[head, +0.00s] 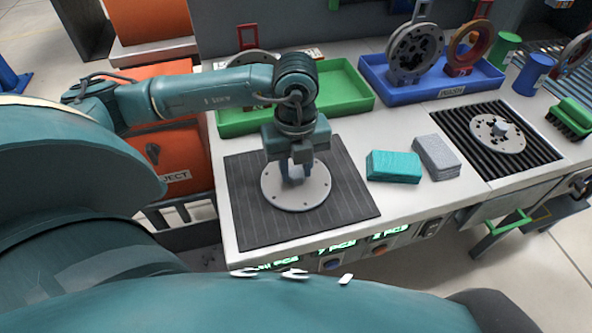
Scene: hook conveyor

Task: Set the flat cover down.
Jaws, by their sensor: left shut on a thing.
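The flat cover (312,196) is a pale grey disc with small holes near its rim and a raised block at its centre. My right gripper is not in view.
A teal block (394,167) and a grey block (437,157) lie right of the mat. A similar disc (497,146) sits on a black ribbed mat (468,125). Behind stand a green tray (347,88) and a blue tray (430,90) with rings. An orange bin (180,152) is at left.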

